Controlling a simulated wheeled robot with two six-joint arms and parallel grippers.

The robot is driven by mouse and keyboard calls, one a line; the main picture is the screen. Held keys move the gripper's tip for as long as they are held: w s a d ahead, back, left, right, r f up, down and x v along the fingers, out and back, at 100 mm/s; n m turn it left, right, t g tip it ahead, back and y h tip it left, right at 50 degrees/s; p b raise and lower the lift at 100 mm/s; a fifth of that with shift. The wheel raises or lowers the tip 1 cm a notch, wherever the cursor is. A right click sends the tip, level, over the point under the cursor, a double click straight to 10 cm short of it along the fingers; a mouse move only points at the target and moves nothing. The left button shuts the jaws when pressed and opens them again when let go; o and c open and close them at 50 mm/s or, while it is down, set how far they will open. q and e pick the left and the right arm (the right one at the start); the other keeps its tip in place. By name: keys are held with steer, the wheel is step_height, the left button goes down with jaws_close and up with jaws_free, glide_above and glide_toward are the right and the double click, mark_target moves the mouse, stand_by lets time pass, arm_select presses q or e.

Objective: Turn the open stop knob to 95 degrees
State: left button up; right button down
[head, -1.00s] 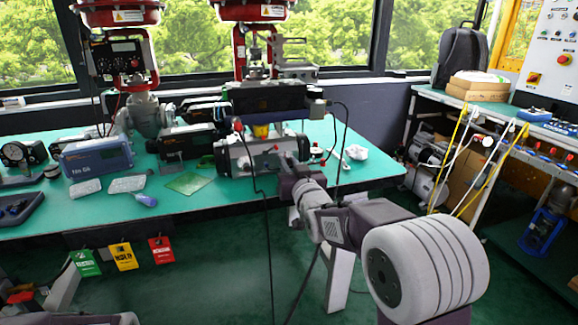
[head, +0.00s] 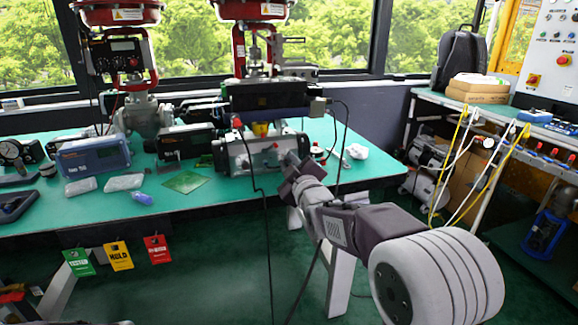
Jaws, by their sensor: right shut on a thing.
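A grey valve actuator (head: 240,153) lies on the green bench, below a black positioner box (head: 265,96) and a red valve top. My right gripper (head: 288,166) reaches in from the lower right to the front right of the actuator. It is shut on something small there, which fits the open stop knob. The knob and the fingertips are mostly hidden behind the gripper body, so I cannot read the knob's angle. My left gripper is out of view.
The green bench (head: 200,208) holds a blue instrument (head: 94,156), a green board (head: 187,181) and a second valve at left. A dark cable hangs in front of the actuator. Green, yellow and red tags (head: 118,255) hang at the front edge.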

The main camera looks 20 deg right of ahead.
steer(key=shift+n, duration=1.1)
steer(key=c, duration=1.3)
jaws_free()
steer(key=shift+s, duration=0.1)
steer(key=s+p, duration=0.1)
steer(key=s, duration=0.8)
steer(key=shift+d+p, duration=0.15)
steer(key=shift+p, duration=0.25)
